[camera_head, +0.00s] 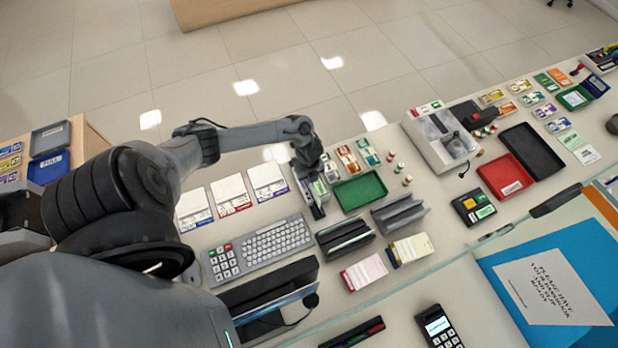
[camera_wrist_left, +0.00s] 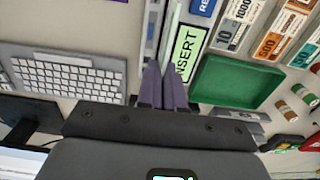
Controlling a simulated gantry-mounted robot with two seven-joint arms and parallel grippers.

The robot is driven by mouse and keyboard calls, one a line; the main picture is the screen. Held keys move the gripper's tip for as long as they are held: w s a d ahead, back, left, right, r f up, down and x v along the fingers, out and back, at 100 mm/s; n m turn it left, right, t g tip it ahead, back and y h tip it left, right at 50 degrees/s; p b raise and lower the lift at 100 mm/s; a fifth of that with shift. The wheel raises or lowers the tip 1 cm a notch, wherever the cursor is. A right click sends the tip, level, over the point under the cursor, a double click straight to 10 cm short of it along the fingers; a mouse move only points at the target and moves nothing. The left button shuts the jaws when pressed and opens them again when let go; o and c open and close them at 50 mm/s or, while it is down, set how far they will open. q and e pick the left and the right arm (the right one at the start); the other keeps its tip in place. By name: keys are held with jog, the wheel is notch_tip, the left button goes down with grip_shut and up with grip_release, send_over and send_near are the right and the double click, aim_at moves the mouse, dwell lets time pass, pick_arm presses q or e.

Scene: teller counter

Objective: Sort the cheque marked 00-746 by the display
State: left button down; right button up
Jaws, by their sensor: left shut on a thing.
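My left gripper (camera_head: 317,209) points down over the counter between the keyboard and the green tray. In the left wrist view its purple fingers (camera_wrist_left: 166,88) are shut on a thin pale green-white slip (camera_wrist_left: 171,32), seen nearly edge-on. I cannot read any number on it. Beside it is a green label (camera_wrist_left: 187,52) reading INSERT. The dark display (camera_head: 262,298) stands at the front, seen from an angle, its content unreadable. Pink slips (camera_head: 364,271) and yellowish slips (camera_head: 411,248) lie in front of two racks. My right gripper is not in view.
A keyboard (camera_head: 272,243) lies left of the gripper. A green tray (camera_head: 372,190), a dark rack (camera_head: 345,238) and a grey rack (camera_head: 399,214) stand close on the right. Paper pads (camera_head: 230,192) lie behind the keyboard. A glass edge runs along the front.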

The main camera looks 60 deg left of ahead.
pick_arm(q)
jog(key=shift+r+p, duration=1)
jog(key=shift+r, duration=0.2)
jog(key=shift+r+p, duration=2.1)
jog(key=shift+r, duration=0.1)
jog(key=c, duration=1.8)
grip_release()
grip_shut()
